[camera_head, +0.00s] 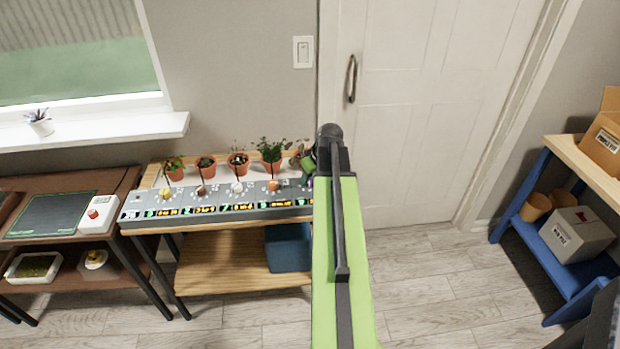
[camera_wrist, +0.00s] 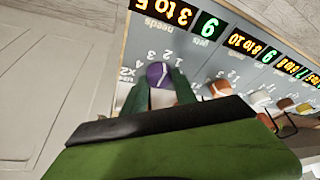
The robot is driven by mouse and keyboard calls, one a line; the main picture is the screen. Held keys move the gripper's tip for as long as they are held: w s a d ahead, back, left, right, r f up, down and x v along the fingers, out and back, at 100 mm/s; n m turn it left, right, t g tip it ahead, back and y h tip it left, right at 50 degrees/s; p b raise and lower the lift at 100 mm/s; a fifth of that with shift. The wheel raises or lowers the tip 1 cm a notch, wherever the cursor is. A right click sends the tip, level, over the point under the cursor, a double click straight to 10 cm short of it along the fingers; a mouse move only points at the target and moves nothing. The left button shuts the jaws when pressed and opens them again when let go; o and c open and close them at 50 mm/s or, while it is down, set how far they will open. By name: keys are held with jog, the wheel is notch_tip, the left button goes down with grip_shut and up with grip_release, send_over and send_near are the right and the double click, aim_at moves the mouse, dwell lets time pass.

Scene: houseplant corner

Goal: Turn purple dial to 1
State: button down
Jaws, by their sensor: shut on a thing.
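The purple dial (camera_wrist: 158,75) sits on the grey control panel (camera_wrist: 185,42) in the wrist view, with a white mark on its face and the numbers 1 to 4 printed around it. My gripper (camera_wrist: 160,86) has its two green fingers shut on the dial, one on each side. I cannot tell exactly which number the white mark points at. In the head view, my green arm covers the right end of the panel (camera_head: 190,211), and only a sliver of purple shows beside my gripper (camera_head: 307,163).
An orange dial (camera_wrist: 218,88) and other dials line the panel beside my gripper. Several potted plants (camera_head: 239,165) stand behind the panel. A blue bin (camera_head: 286,250) sits on the shelf below. A white door (camera_head: 430,90) is behind, and a blue-framed shelf (camera_head: 540,225) stands right.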

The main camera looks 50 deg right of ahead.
jog(key=m+h, duration=0.1)
jog(key=m, duration=0.3)
jog(key=shift+a+g, duration=0.1)
jog(key=shift+g, duration=0.3)
jog(key=shift+m+h, duration=0.8)
jog(key=shift+m, duration=0.8)
jog(key=shift+g, duration=0.3)
jog(key=c, duration=1)
grip_release()
jog(key=shift+r, duration=0.1)
